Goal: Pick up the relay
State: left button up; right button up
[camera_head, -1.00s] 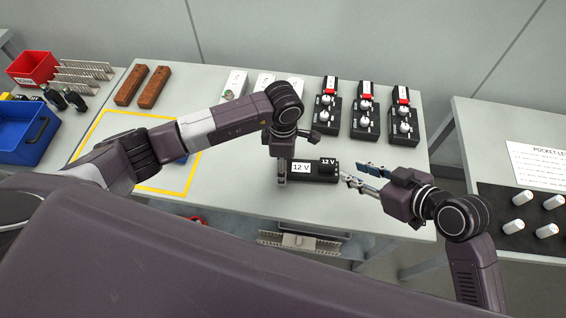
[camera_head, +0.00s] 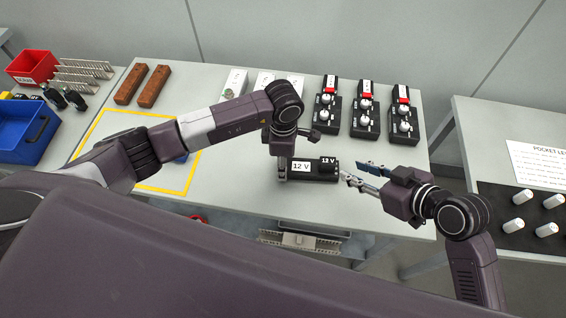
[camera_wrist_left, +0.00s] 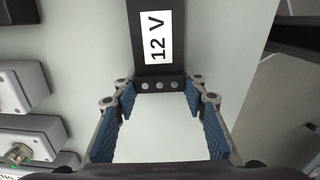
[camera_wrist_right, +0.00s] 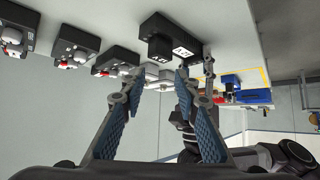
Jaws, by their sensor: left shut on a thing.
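The relay (camera_head: 322,170) is a black block with white "12 V" labels, at the front of the middle table. My left gripper (camera_wrist_left: 160,88) is shut on the near end of the relay (camera_wrist_left: 157,72), one finger on each side. In the head view my left gripper (camera_head: 282,178) hangs at the relay's left end and partly hides it. I cannot tell whether the relay touches the table. My right gripper (camera_head: 354,171) is open and empty, just right of the relay. In the right wrist view its fingers are apart, with the relay (camera_wrist_right: 165,35) beyond them.
Several black switch boxes (camera_head: 364,118) stand behind the relay. White boxes (camera_head: 236,84) and brown bars (camera_head: 154,87) lie further left. A yellow outline (camera_head: 104,116) marks the table's left part. A red bin (camera_head: 32,67) and a blue bin (camera_head: 28,130) stand far left.

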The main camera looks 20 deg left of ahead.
jog(key=o, duration=0.3)
jog(key=shift+w+a, duration=0.1)
jog(key=shift+o, duration=0.2)
jog(key=n+g+h, duration=0.4)
jog(key=n+g, duration=0.3)
jog(key=n, duration=0.3)
send_near(329, 161)
jog(key=x, duration=0.5)
jog(key=shift+d, duration=0.2)
jog(key=shift+w+x, duration=0.2)
jog(key=shift+x, duration=2.75)
jog(key=shift+s+a+r, duration=0.1)
jog(key=shift+a, duration=0.05)
grip_shut()
notch_tip(329, 161, up, 10)
jog(key=shift+r, duration=0.2)
